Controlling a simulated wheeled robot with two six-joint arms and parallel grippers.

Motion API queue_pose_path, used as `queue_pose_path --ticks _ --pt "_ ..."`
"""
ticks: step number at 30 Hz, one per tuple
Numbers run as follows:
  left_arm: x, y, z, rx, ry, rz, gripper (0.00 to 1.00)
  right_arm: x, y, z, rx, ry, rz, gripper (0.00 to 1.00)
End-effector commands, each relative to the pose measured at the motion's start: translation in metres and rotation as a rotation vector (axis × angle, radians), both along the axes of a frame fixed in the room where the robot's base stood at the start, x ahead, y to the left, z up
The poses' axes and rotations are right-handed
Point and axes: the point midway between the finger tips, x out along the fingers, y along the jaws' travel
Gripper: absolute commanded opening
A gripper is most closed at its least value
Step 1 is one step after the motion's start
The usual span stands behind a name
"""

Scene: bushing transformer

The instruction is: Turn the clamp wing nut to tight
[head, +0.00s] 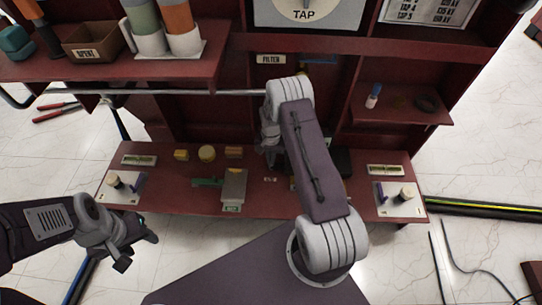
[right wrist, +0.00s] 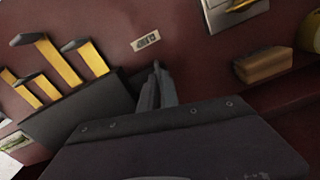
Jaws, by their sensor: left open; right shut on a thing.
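My right gripper (head: 268,155) hangs pointing down over the middle of the red bench, below my bent right arm. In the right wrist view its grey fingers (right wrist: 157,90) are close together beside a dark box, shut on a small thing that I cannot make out. I cannot make out the clamp wing nut in either view; the right hand and arm cover part of the bench middle. My left gripper (head: 125,245) is open and empty at the lower left, in front of the bench.
A dark box with yellow-handled tools (right wrist: 72,65) stands close to my right fingers. A metal block (head: 234,185), a green part (head: 207,182) and yellow pieces (head: 207,153) lie on the bench (head: 300,207). White plates (head: 120,188) (head: 400,200) lie at both ends. A horizontal rod (head: 180,92) runs behind.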

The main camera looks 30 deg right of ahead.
Motion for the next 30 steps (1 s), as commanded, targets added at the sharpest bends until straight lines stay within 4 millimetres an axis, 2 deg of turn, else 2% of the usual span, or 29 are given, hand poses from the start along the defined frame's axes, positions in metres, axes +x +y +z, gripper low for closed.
queue_pose_path --ticks 1,9,30 --pt "0.0 0.0 0.011 0.0 0.0 0.0 0.49 -0.002 0.001 0.004 0.002 0.005 -0.039 0.0" --pt "0.0 0.0 0.033 0.0 0.0 0.0 0.49 -0.002 0.001 0.003 0.002 0.005 -0.296 0.0" --pt "0.0 0.0 0.067 0.0 0.0 0.0 0.49 -0.002 0.001 0.0 0.002 0.005 -0.956 0.0"
